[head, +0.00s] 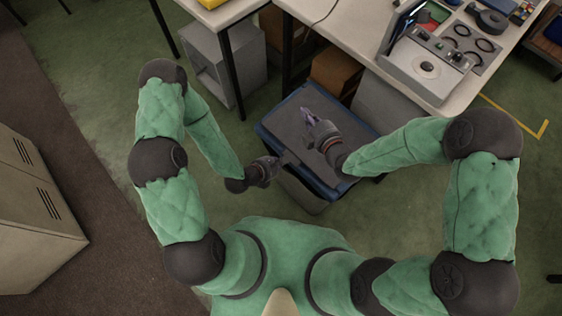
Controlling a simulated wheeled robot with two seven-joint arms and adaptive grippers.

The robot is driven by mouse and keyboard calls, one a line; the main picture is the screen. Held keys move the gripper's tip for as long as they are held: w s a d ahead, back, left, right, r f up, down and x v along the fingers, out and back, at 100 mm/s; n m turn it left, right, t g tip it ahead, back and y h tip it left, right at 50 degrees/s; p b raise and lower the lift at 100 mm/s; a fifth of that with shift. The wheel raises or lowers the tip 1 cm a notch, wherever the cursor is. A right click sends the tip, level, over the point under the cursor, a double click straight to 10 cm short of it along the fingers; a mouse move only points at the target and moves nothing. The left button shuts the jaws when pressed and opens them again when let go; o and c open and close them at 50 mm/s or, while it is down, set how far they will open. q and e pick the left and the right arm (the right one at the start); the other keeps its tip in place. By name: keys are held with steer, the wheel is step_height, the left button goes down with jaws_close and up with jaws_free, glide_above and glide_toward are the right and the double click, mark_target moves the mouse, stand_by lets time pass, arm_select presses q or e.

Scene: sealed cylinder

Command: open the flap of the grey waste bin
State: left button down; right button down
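The grey waste bin (303,193) stands on the floor just in front of me, below the desk edge. Its top has a blue rim (266,133) around a dark grey panel, which looks like the flap (285,122) and appears to lie flat within the rim. My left gripper (274,163) is at the near left edge of the bin top. Its fingers are too small to read. My grippers hide part of the panel.
A desk (465,90) with a grey device (428,64) stands behind and right of the bin. Brown boxes (335,70) and a grey cabinet (222,65) stand under the tables. A beige locker (35,215) is at left. Green floor is free left of the bin.

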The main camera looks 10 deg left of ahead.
steer(key=c, duration=1.2)
jaws_free()
